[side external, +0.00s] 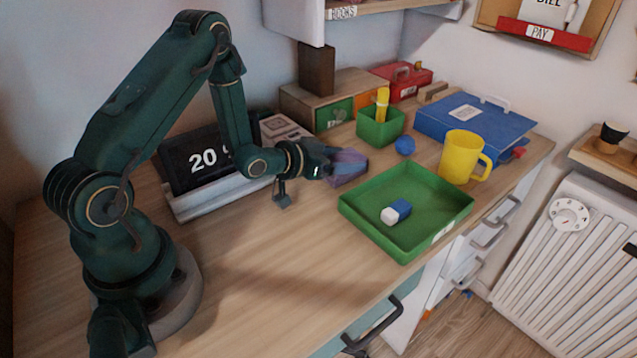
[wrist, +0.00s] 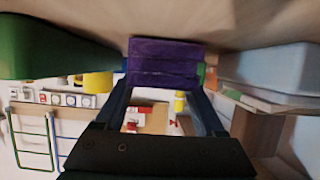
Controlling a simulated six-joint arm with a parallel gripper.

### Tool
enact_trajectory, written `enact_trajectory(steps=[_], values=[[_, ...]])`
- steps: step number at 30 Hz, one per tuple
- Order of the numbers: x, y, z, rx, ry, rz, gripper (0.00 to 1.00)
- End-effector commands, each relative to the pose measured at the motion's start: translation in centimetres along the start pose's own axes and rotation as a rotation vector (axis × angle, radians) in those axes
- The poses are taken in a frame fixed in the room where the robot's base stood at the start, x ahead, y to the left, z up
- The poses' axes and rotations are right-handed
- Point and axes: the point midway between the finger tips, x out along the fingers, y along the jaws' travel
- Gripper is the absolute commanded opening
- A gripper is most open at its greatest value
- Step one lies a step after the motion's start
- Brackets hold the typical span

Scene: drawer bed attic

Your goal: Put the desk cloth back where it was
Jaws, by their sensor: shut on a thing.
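The purple desk cloth (side external: 350,158) is a small folded bundle on or just above the desk, left of the green tray (side external: 368,222). I cannot tell whether it touches the wood. My gripper (side external: 336,166) reaches it from the left and is shut on it. In the wrist view the purple cloth (wrist: 165,62) sits across the fingertips of my gripper (wrist: 165,82), with layered folds showing. The fingers partly hide the cloth in the side view.
The tray holds a blue-and-white eraser (side external: 397,212). A yellow mug (side external: 461,158), blue ball (side external: 405,145), green pen box (side external: 381,127) and blue binder (side external: 474,122) stand behind. A clock (side external: 200,160) is at the left. The front-left desk (side external: 270,270) is clear.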

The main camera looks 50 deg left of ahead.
Motion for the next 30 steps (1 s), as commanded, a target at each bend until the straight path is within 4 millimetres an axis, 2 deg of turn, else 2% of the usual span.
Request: enact_trajectory(steps=[10,11,12,13,23,30], values=[[0.1,0.0,0.3,-0.001,-0.001,0.0,0.08],[0.1,0.0,0.3,-0.001,-0.001,0.0,0.79],[0.1,0.0,0.3,0.0,-0.001,0.0,0.94],[0.1,0.0,0.3,0.0,-0.001,0.0,1.0],[-0.1,0.0,-0.1,0.0,0.001,0.0,1.0],[-3.0,-0.1,0.0,-0.003,-0.003,-0.003,1.0]])
